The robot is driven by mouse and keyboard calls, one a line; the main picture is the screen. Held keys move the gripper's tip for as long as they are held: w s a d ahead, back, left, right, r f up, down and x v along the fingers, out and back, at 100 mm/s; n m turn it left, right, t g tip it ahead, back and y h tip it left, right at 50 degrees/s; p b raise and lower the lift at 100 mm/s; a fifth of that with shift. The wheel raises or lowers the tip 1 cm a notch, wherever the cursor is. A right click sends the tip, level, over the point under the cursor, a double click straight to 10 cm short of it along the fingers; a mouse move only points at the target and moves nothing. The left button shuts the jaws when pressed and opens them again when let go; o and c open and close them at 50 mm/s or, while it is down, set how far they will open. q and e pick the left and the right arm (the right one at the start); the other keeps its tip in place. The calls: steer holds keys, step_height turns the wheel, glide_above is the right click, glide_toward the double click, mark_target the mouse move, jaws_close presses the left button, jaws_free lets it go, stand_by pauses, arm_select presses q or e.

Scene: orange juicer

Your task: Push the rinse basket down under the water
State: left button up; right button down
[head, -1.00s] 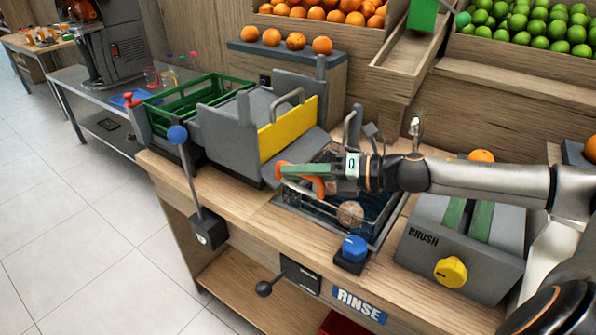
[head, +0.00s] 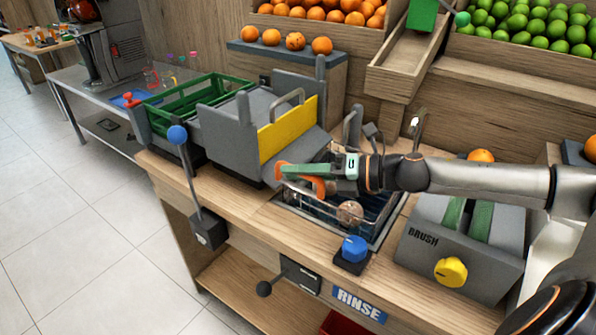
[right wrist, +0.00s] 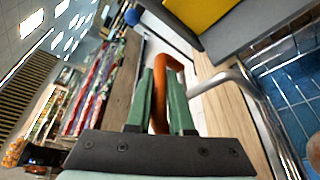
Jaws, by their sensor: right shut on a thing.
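The rinse basket (head: 376,208) is a wire basket inside the sunken rinse sink (head: 374,243). An orange (head: 349,212) lies in it. Its orange handle (head: 319,188) rises at the left end. My right gripper (head: 303,171), with green fingers, is shut on this handle above the left part of the sink. In the right wrist view the handle (right wrist: 160,110) stands between the two green fingers (right wrist: 163,98). How deep the basket sits in the water is hard to tell. My left gripper is not in view.
A grey tipping bin with a yellow panel (head: 287,128) stands close left of the sink. A blue knob (head: 354,249) is at the sink's front edge, a tap (head: 416,122) behind it. The brush unit (head: 462,246) is to the right.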

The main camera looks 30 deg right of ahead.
mark_target(300, 186)
stand_by(0.3)
step_height(300, 186, down, 4)
steer(key=b, duration=0.2)
steer(key=shift+s+r+b, duration=0.1)
steer(key=shift+r+b, duration=0.1)
steer(key=shift+b, duration=0.2)
steer(key=shift+f, duration=0.2)
steer(key=shift+r, duration=0.1)
steer(key=c, duration=1.1)
jaws_free()
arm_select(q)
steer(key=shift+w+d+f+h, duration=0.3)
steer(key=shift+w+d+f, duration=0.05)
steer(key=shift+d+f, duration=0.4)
arm_select(e)
steer(key=shift+r, duration=0.1)
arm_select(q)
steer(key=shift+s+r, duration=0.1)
arm_select(e)
steer(key=shift+r, duration=0.1)
